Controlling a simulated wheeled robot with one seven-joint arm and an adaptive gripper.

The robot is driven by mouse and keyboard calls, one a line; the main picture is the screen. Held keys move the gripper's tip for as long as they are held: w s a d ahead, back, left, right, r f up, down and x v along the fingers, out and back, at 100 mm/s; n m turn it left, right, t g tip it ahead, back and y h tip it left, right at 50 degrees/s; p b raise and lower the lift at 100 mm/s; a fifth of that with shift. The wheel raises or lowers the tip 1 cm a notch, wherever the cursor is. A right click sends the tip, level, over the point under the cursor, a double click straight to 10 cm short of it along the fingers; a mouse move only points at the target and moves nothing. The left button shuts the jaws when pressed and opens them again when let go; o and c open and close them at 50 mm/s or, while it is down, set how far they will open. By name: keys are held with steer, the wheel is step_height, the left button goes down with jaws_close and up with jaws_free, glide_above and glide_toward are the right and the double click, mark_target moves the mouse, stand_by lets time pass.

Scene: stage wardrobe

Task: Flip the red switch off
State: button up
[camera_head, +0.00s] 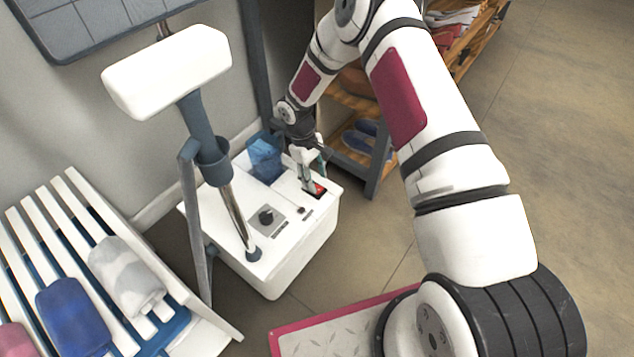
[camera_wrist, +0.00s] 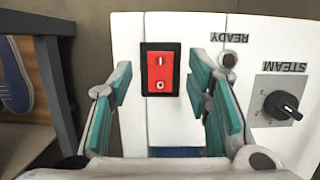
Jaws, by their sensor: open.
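The red switch (camera_wrist: 160,72) is a rocker in a black frame, marked with a line and a circle, on a white steamer base. In the wrist view the line end is at the top and the circle end at the bottom. In the head view the red switch (camera_head: 318,189) shows at the base's right corner, partly behind my gripper. My gripper (camera_wrist: 168,85) is open and empty, its teal-padded fingers on either side of the switch in the picture. In the head view my gripper (camera_head: 312,185) is at the switch; I cannot tell whether it touches.
The white steamer base (camera_head: 290,262) carries a dark knob (camera_wrist: 281,105), a small READY light (camera_wrist: 230,60), a blue water tank (camera_head: 265,158) and a pole with a white head (camera_head: 168,72). A slatted bench (camera_head: 75,200) stands left; a shoe rack (camera_head: 350,165) stands behind right.

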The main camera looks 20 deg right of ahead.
steer(key=v, duration=0.9)
steer(key=shift+r, duration=0.1)
steer(key=s+d+r+m, duration=0.15)
steer(key=s+r, duration=0.35)
steer(key=r, duration=0.5)
steer(key=s+d+r+m+t, duration=0.1)
steer(key=s+d+r, duration=0.1)
steer(key=s+r, duration=0.5)
steer(key=s+d+r+m, duration=0.1)
steer(key=s+r, duration=0.2)
steer(key=r, duration=0.9)
steer(key=s+r+m+t+y, duration=0.1)
steer(key=s+r+m, duration=0.1)
steer(key=s, duration=1.2)
steer(key=s+r+m+t+y, duration=0.1)
steer(key=s+r+m, duration=0.15)
steer(key=s, duration=1.05)
step_height(320, 180, up, 36)
steer(key=t+p, duration=0.3)
steer(key=p, duration=3.1)
steer(key=shift+s+a+n+t, duration=0.2)
steer(key=shift+s+n+t, duration=0.1)
steer(key=shift+n, duration=0.1)
